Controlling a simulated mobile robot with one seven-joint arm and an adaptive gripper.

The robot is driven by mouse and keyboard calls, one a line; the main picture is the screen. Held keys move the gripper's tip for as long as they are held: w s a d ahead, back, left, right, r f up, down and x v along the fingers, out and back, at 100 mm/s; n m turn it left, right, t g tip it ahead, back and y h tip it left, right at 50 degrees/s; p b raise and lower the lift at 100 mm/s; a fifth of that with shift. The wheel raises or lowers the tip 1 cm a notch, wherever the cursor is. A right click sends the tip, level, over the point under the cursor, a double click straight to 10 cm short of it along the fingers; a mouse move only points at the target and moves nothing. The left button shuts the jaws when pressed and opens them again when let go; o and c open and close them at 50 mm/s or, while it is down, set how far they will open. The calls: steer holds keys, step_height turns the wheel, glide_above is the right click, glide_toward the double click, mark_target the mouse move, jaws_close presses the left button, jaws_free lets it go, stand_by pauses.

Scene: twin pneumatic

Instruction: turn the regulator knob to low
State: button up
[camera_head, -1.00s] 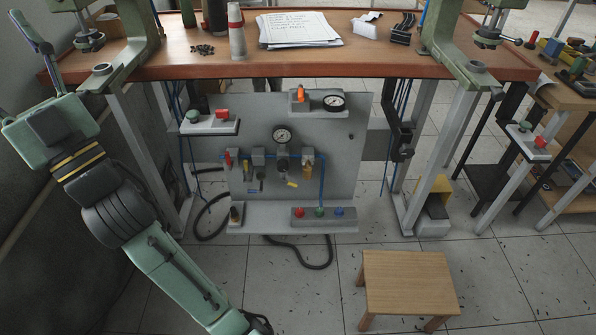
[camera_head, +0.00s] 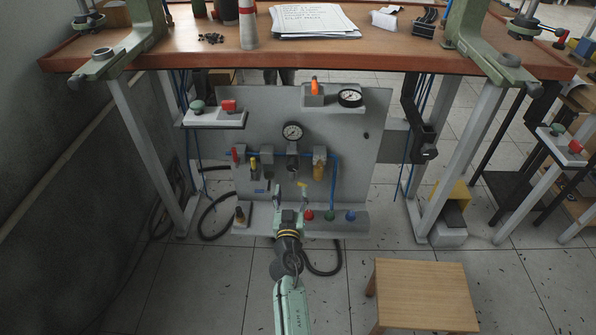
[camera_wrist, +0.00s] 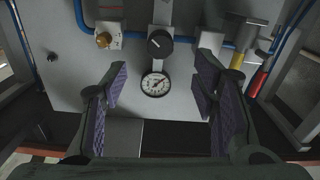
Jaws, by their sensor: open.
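The black round regulator knob (camera_wrist: 160,43) sits at the top middle of the wrist view, with a small pale mark on its face. A round white pressure gauge (camera_wrist: 156,84) is just below it in that picture. In the head view the gauge (camera_head: 292,131) is on the grey panel above the regulator body (camera_head: 293,158); the knob is hard to make out there. My gripper (camera_head: 290,192) is in front of the panel, below the regulator. In the wrist view my gripper (camera_wrist: 161,80) has its purple-padded fingers wide apart, with nothing held, apart from the knob.
A red valve handle (camera_head: 236,153), a yellow-bodied unit (camera_head: 319,160) and blue tubing flank the regulator. Red, green and blue buttons (camera_head: 330,215) sit on the lower ledge. The workbench (camera_head: 320,58) overhangs the panel. A wooden stool (camera_head: 425,290) stands at front right.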

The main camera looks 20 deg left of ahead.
mark_target(292, 169)
steer(key=x, duration=1)
steer(key=shift+w+a, duration=0.1)
steer(key=shift+w, duration=0.15)
steer(key=shift+c, duration=0.5)
steer(key=c, duration=1.1)
